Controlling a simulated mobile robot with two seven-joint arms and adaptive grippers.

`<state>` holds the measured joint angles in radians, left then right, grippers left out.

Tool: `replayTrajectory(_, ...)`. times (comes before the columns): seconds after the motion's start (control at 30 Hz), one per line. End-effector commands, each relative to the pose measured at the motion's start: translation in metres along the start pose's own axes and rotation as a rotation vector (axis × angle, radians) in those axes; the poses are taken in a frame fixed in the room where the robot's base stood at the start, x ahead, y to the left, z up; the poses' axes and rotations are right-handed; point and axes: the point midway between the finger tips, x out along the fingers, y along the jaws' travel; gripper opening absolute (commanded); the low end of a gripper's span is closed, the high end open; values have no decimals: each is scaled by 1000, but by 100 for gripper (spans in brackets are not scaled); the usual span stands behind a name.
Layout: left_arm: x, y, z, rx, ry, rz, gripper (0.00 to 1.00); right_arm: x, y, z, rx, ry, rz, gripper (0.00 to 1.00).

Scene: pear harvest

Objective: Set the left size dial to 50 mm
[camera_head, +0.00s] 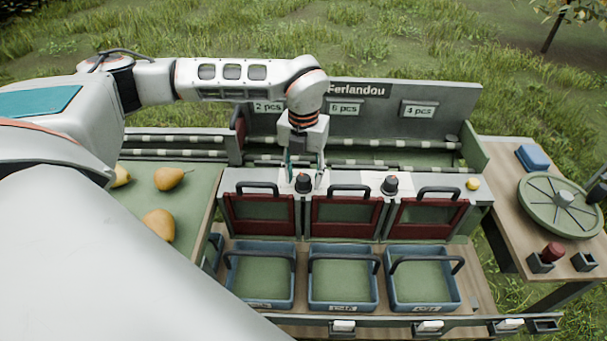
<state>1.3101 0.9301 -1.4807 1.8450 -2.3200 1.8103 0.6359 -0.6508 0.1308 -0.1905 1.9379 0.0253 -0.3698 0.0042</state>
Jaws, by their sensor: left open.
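The left size dial (303,184) is a small dark knob on a white plate on the grey sorter's front ledge. My left gripper (305,178) points down over it from above, open, with one finger at each side of the knob. I cannot tell whether the fingers touch it. The dial's scale and setting are too small to read. The right size dial (390,185) is a similar dark knob farther right, with nothing near it. My right gripper is not recognizable in view.
Red-framed gates with black handles (345,214) line the sorter below the dials. Blue-grey crates (342,305) stand in front. Pears (159,224) lie on a green table at left. A round green spoked disc (560,206) sits on the right table; a dark part is cut off beside it.

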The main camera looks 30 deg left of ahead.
Motion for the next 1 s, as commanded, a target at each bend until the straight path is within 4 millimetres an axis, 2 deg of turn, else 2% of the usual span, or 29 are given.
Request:
replayTrajectory(0.03, 0, 0, 0, 0, 0, 0, 42, 0, 0, 0, 0, -1, -1, 0)
replayTrajectory(0.17, 0, 0, 0, 0, 0, 0, 8, 0, -1, 0, 0, -1, -2, 0)
replayTrajectory(0.2, 0, 0, 0, 0, 0, 0, 4, 0, -1, 0, 1, -1, -2, 0)
replayTrajectory(0.63, 0, 0, 0, -62, -1, -1, 4, 2, -5, 2, 2, 3, -7, 0)
replayTrajectory(1.0, 0, 0, 1, -346, -2, -2, 4, 9, -15, -4, 2, 36, -24, 0)
